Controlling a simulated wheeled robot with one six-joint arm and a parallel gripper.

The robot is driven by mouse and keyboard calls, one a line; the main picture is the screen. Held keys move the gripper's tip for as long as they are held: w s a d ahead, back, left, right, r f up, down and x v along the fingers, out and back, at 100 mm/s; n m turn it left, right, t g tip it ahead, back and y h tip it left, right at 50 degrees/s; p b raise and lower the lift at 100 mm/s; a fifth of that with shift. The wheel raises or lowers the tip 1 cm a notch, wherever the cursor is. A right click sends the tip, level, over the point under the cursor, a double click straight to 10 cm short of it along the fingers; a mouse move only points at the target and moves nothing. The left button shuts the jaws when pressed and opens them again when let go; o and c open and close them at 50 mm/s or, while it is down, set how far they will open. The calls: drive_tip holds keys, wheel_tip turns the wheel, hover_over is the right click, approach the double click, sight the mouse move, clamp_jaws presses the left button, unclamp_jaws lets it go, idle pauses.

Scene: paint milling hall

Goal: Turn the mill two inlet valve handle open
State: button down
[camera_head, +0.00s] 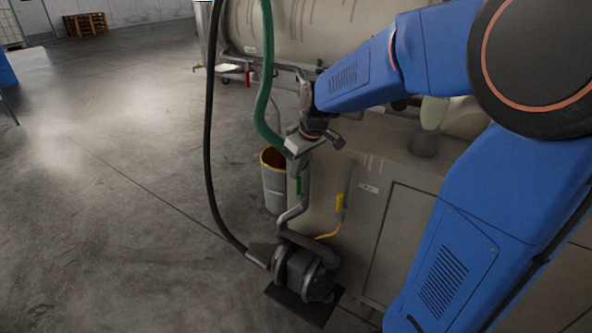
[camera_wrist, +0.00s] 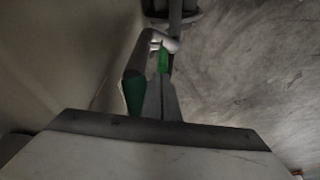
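A green valve handle (camera_head: 298,185) stands on the pipework beside the beige mill cabinet, just below my gripper (camera_head: 297,160) in the head view. In the wrist view the green handle (camera_wrist: 163,60) lies straight beyond the tips of my gripper (camera_wrist: 162,82). My fingers are close together, with only a thin dark line between them. They look shut, with nothing seen held between them. Whether the tips touch the handle is not clear. The name of the mill or valve cannot be read.
A green hose (camera_head: 263,90) and a black hose (camera_head: 209,130) hang left of my gripper. A dark pump (camera_head: 305,275) sits on the floor below, near a yellow handle (camera_head: 339,202). A grey drum (camera_head: 274,190) stands behind.

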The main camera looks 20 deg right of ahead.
drive_tip(key=shift+s+f, duration=0.2)
drive_tip(key=w+a+r, duration=0.1)
drive_tip(key=w+r, duration=0.1)
drive_tip(key=w, duration=0.2)
drive_tip(key=s+d+r, duration=0.2)
drive_tip(key=s+r, duration=0.3)
drive_tip(key=r, duration=0.3)
drive_tip(key=s+f+m, duration=0.2)
drive_tip(key=s+f, duration=0.1)
drive_tip(key=s, duration=1)
drive_tip(key=s+f+m+t+h, duration=0.1)
drive_tip(key=s+f+m, duration=0.2)
drive_tip(key=s, duration=1.1)
drive_tip(key=shift+s+d+f+h, duration=0.2)
drive_tip(key=shift+f+h, duration=0.1)
